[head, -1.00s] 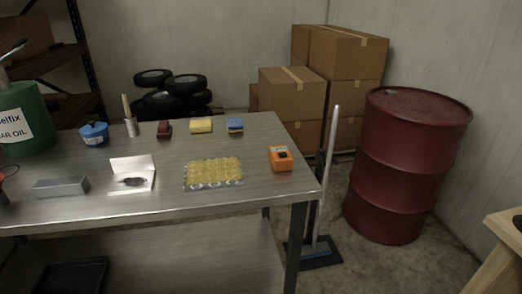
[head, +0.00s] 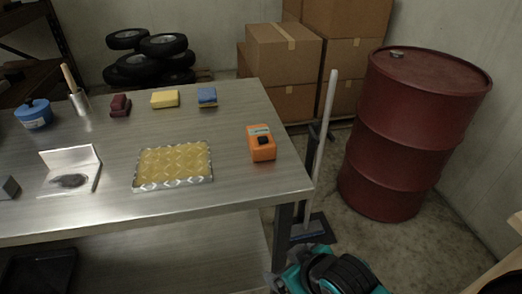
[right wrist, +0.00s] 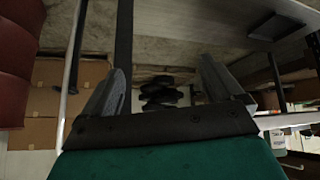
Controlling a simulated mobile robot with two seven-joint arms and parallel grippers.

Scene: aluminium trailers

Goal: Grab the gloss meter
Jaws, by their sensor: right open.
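The gloss meter, which I take to be the orange box-shaped device with a dark button and a small display (head: 262,143), stands near the right end of the metal table (head: 240,190). My right gripper (head: 296,264), teal and dark grey, is at the bottom of the head view, below and to the right of the table's front corner, apart from the device. In the right wrist view its two grey fingers (right wrist: 163,68) are spread with nothing between them. I cannot make out the orange device in that view. My left gripper is not in view.
A yellow patterned pad (head: 174,165) lies left of the device. A blue-and-yellow sponge (head: 207,97), a yellow block (head: 165,99) and a dark red block (head: 120,105) stand behind. A broom (head: 321,140) and a red drum (head: 415,130) are right of the table.

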